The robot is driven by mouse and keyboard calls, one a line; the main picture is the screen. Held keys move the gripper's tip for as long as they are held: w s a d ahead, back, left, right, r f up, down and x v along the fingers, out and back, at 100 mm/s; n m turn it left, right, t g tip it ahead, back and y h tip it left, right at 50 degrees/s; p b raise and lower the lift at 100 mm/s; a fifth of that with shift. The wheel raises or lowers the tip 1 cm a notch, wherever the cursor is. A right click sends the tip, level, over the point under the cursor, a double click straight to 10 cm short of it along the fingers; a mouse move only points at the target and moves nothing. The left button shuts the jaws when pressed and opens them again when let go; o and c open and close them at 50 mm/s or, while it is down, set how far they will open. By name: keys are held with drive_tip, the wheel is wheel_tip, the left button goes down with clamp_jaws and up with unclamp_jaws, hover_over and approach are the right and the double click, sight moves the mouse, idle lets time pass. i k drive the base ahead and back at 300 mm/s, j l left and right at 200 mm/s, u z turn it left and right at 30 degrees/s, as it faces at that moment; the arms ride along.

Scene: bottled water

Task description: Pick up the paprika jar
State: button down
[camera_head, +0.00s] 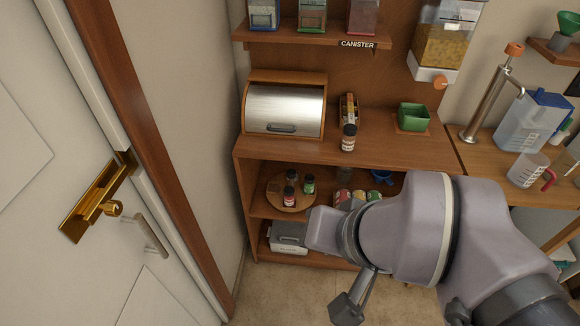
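No label reading paprika is legible, so I cannot tell for sure which jar it is. A small jar with a red label (290,195) stands upright on a round wooden turntable (275,203) on the shelf under the counter. A jar with a green label (309,187) stands to its right, and another dark-topped jar stands close behind. My arm crosses the lower right. A dark part below it (348,304) seems to be my gripper, apart from the jars; its fingers cannot be made out.
Several cans sit right of the turntable, partly behind my arm. A door (90,200) is at left. The floor (272,290) ahead is clear.

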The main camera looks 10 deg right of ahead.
sight(289, 191)
drive_tip(key=i+z, duration=0.25)
drive_tip(key=i, duration=0.3)
drive_tip(key=i+j+z, duration=0.3)
drive_tip(key=i, duration=0.2)
drive_tip(key=i+l, duration=0.05)
drive_tip(key=l, duration=0.05)
